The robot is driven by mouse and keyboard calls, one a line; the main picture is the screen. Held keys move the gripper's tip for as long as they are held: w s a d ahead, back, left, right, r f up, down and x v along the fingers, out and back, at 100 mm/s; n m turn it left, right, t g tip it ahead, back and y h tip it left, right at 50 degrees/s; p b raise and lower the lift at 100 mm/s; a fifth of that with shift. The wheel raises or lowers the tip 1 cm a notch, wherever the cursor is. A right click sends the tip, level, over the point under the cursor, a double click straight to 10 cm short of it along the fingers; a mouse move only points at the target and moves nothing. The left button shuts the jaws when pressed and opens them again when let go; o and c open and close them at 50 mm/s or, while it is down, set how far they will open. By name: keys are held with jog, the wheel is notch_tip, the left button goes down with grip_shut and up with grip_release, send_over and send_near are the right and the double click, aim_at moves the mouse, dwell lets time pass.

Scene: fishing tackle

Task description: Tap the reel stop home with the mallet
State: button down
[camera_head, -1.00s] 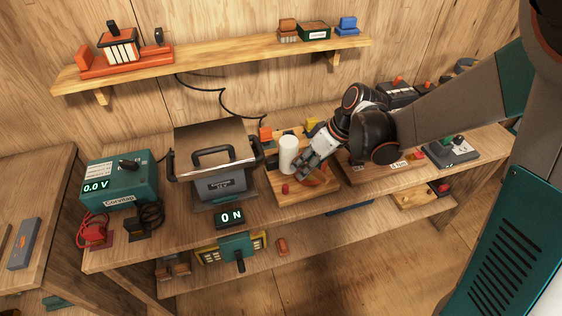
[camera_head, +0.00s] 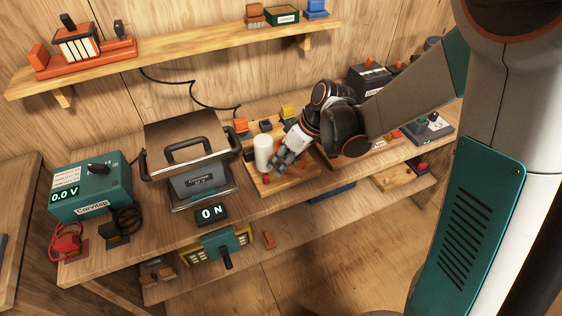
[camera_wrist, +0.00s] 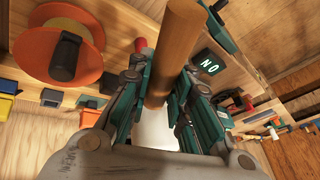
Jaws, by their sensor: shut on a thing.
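My gripper (camera_wrist: 157,100) is shut on the brown wooden handle of the mallet (camera_wrist: 180,45). The mallet's white head (camera_head: 263,153) stands upright in the head view, left of my gripper (camera_head: 277,158). In the wrist view the head is a pale shape behind the jaws. A small red peg, apparently the reel stop (camera_head: 266,179), is just below the head on a wooden board (camera_head: 283,190). I cannot tell whether head and peg touch. The peg also shows in the wrist view (camera_wrist: 140,45). An orange reel (camera_wrist: 88,62) is beside it; my gripper mostly hides it in the head view.
A display (camera_head: 211,214) reading "0 N" stands at the bench front. A lidded grey case (camera_head: 199,186) and a teal supply (camera_head: 95,190) stand to the left. More fittings stand to the right and behind. A wall shelf (camera_head: 180,58) runs above.

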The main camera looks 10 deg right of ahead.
notch_tip(320, 180, down, 5)
jog(key=b, duration=0.4)
jog(key=shift+r+p, duration=1.25)
jog(key=shift+r, duration=0.75)
jog(key=shift+r, duration=0.2)
